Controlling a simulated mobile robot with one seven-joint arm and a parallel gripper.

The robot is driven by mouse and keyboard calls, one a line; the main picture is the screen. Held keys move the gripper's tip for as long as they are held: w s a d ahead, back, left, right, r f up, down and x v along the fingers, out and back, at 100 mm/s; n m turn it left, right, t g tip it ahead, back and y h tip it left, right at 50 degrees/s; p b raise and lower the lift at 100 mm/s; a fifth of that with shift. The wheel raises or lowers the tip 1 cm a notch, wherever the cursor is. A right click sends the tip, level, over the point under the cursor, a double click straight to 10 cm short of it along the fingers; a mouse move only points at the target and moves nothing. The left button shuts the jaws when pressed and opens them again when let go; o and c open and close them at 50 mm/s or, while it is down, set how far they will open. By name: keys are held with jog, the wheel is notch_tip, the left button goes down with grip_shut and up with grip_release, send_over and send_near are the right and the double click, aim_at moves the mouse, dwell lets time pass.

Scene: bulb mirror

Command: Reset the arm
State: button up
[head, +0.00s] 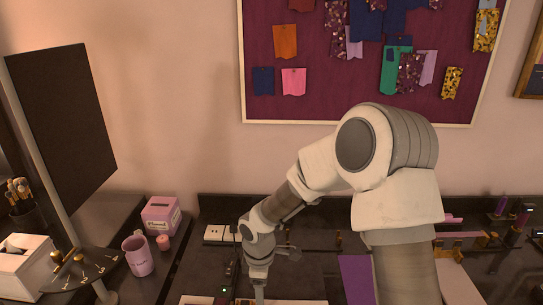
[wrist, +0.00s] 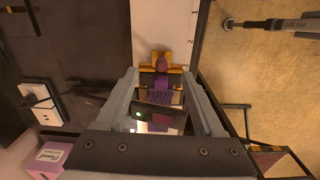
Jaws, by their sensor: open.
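My white and grey arm reaches across the dark table in the head view. It bends down so that my gripper (head: 259,292) points at the table's front, low in the picture, where the frame cuts it off. In the wrist view my gripper (wrist: 160,78) is open, with one finger at each side. Between and beyond the fingers are a dark device with a green light (wrist: 138,114), a purple ribbed piece (wrist: 159,97) and a gold bracket (wrist: 160,67). I cannot tell whether the fingers touch any of them.
A mug (head: 138,254), a small candle (head: 163,242) and a pink box (head: 161,215) stand at left, near a mirror-like dark panel (head: 62,120) on a stand. A white socket plate (wrist: 41,102) lies on the table. Beyond the table edge, wooden floor (wrist: 260,75) shows.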

jog(key=s+d+r+m+t, duration=0.1)
jog(key=s+d+r+m, duration=0.1)
jog(key=d+r+m, duration=0.3)
jog(key=s+d+r+m+t+h, duration=0.1)
jog(key=s+d+r, duration=0.15)
jog(key=r, duration=0.55)
jog(key=s+d+r+m+t, duration=0.1)
jog(key=d+r+m, duration=0.1)
jog(key=d+r, duration=0.35)
jog(key=s+d+r+m+t, duration=0.1)
jog(key=s+r+m, duration=0.3)
jog(key=s, duration=0.2)
jog(key=s+d+r+m+t+y, duration=0.1)
jog(key=s+d+r+m, duration=0.1)
jog(key=s+r+m, duration=0.3)
jog(key=shift+s+d, duration=0.25)
jog(key=shift+s, duration=1)
